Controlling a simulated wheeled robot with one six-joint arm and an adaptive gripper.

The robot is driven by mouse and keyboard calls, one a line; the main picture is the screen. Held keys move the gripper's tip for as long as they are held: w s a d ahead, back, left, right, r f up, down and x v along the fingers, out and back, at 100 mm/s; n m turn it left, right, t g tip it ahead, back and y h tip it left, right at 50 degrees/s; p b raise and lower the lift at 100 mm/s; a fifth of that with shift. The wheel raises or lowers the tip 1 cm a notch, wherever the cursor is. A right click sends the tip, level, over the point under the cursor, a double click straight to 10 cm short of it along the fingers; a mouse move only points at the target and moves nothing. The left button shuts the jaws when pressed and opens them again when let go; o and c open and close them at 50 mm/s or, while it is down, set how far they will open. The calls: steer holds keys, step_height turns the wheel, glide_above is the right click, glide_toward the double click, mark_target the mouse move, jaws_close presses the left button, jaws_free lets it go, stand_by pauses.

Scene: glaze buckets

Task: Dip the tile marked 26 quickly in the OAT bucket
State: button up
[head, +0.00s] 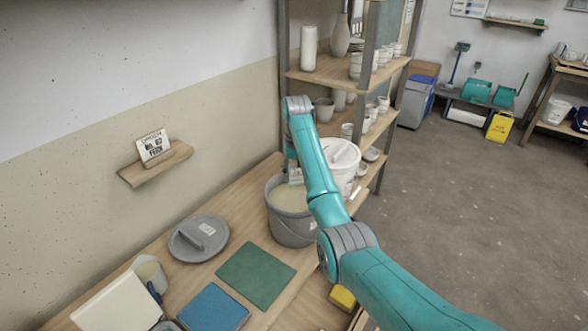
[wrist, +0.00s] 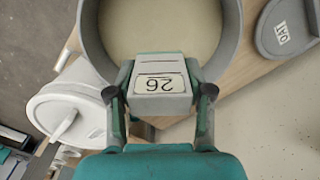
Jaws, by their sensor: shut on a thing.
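My gripper (wrist: 160,90) is shut on a pale tile (wrist: 160,101) marked 26, which reads upside down in the wrist view. The tile also shows small in the head view (head: 296,176), at the bucket's back rim area. A grey bucket (head: 291,232) of cream glaze (head: 290,198) stands open on the wooden bench, and the tile is over its opening. I cannot tell whether the tile's lower edge touches the glaze. A grey lid (head: 200,237) lies on the bench beside the bucket; its OAT label (wrist: 283,33) shows in the wrist view.
A white lidded bucket (head: 341,165) stands just beyond the grey one, close to the shelving (head: 345,78) with pots. A green mat (head: 256,275) and blue mat (head: 214,308) lie on the near bench. A small card (head: 154,147) stands on a wall ledge.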

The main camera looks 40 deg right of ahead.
mark_target(296, 183)
step_height(296, 183, down, 2)
steer(key=shift+f, duration=0.15)
steer(key=shift+s+r, duration=0.1)
steer(key=shift+r, duration=0.1)
steer(key=shift+f, duration=2.35)
steer(key=shift+f, duration=2.6)
steer(key=shift+r, duration=3.05)
steer(key=shift+a, duration=0.1)
